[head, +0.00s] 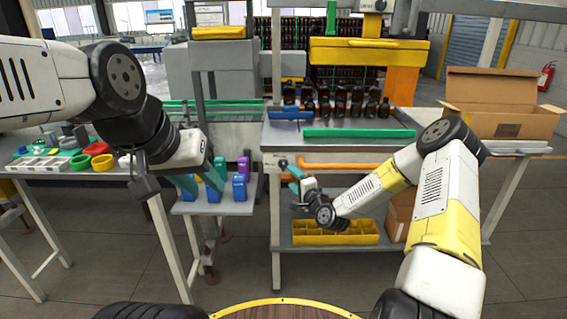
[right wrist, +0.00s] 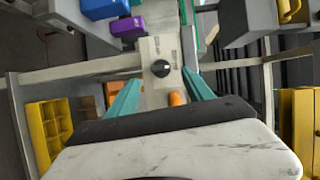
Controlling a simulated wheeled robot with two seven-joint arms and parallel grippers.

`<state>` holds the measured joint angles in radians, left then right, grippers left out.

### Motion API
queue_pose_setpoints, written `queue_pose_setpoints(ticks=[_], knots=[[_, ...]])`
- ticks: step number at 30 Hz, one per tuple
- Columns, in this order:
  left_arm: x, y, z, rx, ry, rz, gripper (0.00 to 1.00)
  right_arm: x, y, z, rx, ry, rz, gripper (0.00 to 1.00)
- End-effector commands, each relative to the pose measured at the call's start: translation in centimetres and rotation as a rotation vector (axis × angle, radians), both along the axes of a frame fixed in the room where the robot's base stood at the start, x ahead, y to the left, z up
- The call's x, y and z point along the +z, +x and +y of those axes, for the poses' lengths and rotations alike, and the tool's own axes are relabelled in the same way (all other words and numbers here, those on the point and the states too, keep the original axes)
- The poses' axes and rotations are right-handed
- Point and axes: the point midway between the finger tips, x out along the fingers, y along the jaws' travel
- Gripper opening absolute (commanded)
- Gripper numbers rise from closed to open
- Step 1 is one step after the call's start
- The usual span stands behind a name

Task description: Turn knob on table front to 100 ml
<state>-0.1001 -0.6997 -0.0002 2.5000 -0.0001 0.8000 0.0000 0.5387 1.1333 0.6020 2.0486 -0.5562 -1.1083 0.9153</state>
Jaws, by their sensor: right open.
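The knob is a dark round dial (right wrist: 160,68) on a pale plate with small markings on the table front; its markings are too small to read. In the head view the knob (head: 283,163) is small, at the table's front left. My right gripper (right wrist: 161,82) is open, its teal fingers pointing at the knob from either side, apparently short of it. In the head view the right gripper (head: 296,178) is just in front of the knob. My left gripper (head: 202,176) looks open, over the small side table by the blue bottles, empty as far as I see.
Amber bottles (head: 340,101) stand on the table behind a green bar (head: 358,133). An orange pipe (head: 335,167) runs along the front below. Blue bottles (head: 239,187) stand on the side table. A yellow bin (head: 322,237) is on the lower shelf.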

Motion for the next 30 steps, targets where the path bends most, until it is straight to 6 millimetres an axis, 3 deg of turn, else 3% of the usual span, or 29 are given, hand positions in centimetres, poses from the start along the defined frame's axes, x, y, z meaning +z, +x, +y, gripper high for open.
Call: queue_pose_setpoints(ticks=[8,21,30], knots=[[0.0,0.0,0.0,0.000,0.000,0.000,0.36,-0.5,1.2,0.0,-0.041,0.092,-0.019,0.60],[0.0,0.0,0.0,0.000,0.000,0.000,0.36,-0.5,6.9,2.4,-0.039,0.088,-0.017,0.60],[0.0,0.0,0.0,0.000,0.000,0.000,0.36,-0.6,7.4,2.5,-0.039,0.089,-0.015,0.60]])
